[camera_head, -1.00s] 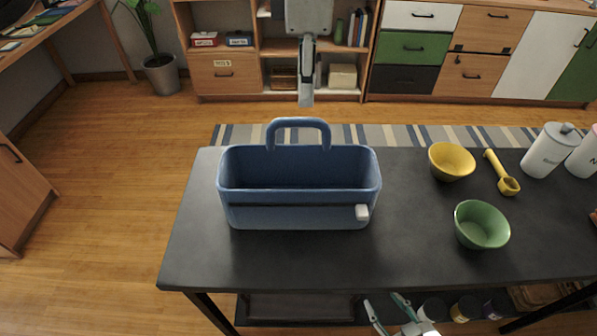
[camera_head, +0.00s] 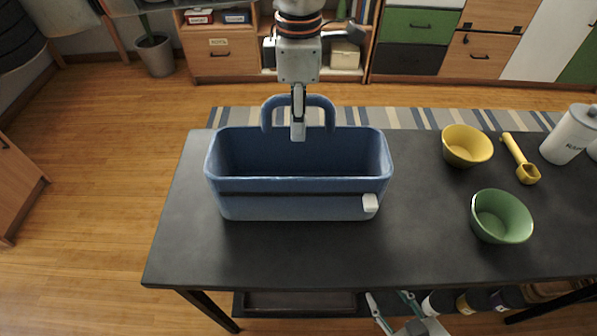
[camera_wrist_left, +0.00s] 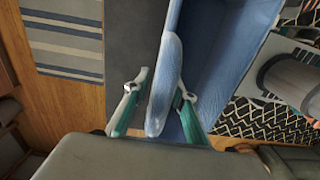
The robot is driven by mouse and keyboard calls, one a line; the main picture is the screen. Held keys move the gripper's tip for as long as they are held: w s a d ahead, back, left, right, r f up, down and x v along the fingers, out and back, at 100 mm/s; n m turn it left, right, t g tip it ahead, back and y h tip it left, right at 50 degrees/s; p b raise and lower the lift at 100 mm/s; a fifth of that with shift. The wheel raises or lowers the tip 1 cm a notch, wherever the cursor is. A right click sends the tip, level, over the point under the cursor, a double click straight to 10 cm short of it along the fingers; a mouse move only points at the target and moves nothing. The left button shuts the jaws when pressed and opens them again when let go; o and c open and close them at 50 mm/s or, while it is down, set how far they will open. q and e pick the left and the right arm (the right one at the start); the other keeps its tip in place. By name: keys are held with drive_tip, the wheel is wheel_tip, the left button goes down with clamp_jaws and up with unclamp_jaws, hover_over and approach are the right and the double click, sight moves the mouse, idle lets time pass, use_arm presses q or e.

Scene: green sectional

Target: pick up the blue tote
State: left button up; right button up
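The blue tote (camera_head: 290,207) stands upright on the dark table, its arched handle (camera_head: 325,108) rising at the far side. A small white tag (camera_head: 370,203) is on its near right front. My left gripper (camera_head: 298,130) has come from above and overlaps the handle's middle. In the left wrist view, the handle (camera_wrist_left: 168,80) lies between the two spread fingers of the left gripper (camera_wrist_left: 160,108), with gaps visible. My right gripper (camera_head: 394,302) is low at the table's near edge, fingers apart and empty.
On the table (camera_head: 290,255), a yellow bowl (camera_head: 467,147), yellow scoop (camera_head: 521,160), green bowl (camera_head: 500,217) and white canister (camera_head: 570,135) stand right of the tote. A striped rug (camera_head: 400,118) lies beyond the table. The table in front of the tote is clear.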

drive_tip(key=shift+r, duration=0.15)
use_arm(q)
clamp_jaws()
drive_tip(key=shift+r, duration=0.1)
wheel_tip(320, 180, up, 9)
drive_tip(key=shift+r+p, duration=0.1)
drive_tip(key=shift+p, duration=0.8)
wheel_tip(320, 180, up, 11)
drive_tip(key=p, duration=0.2)
use_arm(e)
drive_tip(key=shift+s+d, duration=0.55)
drive_tip(key=shift+w, duration=0.15)
